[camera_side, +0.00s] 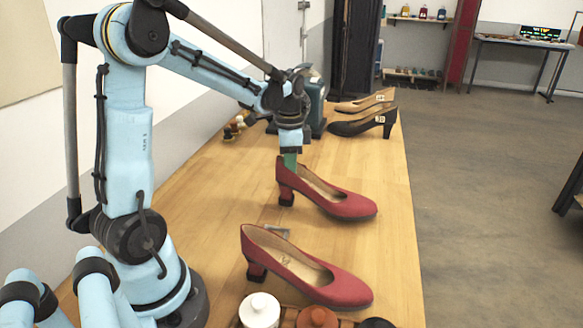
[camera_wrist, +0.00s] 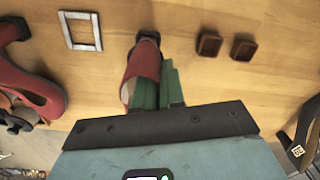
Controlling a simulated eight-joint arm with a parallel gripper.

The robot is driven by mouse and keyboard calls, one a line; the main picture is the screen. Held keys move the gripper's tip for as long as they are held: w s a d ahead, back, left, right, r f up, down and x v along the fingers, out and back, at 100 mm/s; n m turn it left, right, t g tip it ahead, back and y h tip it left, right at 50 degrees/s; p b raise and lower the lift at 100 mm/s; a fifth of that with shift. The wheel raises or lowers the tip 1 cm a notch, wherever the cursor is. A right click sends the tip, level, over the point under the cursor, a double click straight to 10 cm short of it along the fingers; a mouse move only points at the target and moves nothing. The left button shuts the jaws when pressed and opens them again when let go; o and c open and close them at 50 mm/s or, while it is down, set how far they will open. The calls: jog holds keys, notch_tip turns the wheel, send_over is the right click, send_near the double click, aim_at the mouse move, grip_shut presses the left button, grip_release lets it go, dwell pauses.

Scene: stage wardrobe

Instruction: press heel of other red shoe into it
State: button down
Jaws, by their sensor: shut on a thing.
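Two red shoes stand on the wooden table, toes to the right in the side view. The far red shoe (camera_side: 340,203) has a dark block under its back as its heel (camera_side: 286,197). My gripper (camera_side: 290,163) is over the back of this shoe, its green fingers pointing down. In the wrist view my gripper (camera_wrist: 158,90) is shut on the shoe's red back part (camera_wrist: 143,62), with the dark heel (camera_wrist: 148,39) just beyond. The gripper hides the rest of that shoe there. The near red shoe (camera_side: 300,272) also has a dark heel (camera_side: 256,271).
Two small brown blocks (camera_wrist: 226,46) and a pale square frame (camera_wrist: 82,30) lie on the table (camera_side: 395,245). Black and tan shoes (camera_side: 365,122) stand at the far end. Round-topped pots (camera_side: 260,310) are at the near edge. The table is bare between the red and black shoes.

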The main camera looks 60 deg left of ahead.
jog(key=shift+f, duration=0.7)
jog(key=c, duration=1.1)
grip_release()
jog(key=shift+c, duration=0.2)
jog(key=shift+r, duration=0.1)
notch_tip(320, 180, up, 12)
jog(key=s+d+f+n+t, duration=0.2)
jog(key=s+d+t, duration=0.1)
jog(key=d, duration=0.5)
jog(key=s+d+f+n+t, duration=0.3)
jog(key=d+t, duration=0.1)
jog(key=d, duration=0.4)
jog(key=shift+f, duration=0.3)
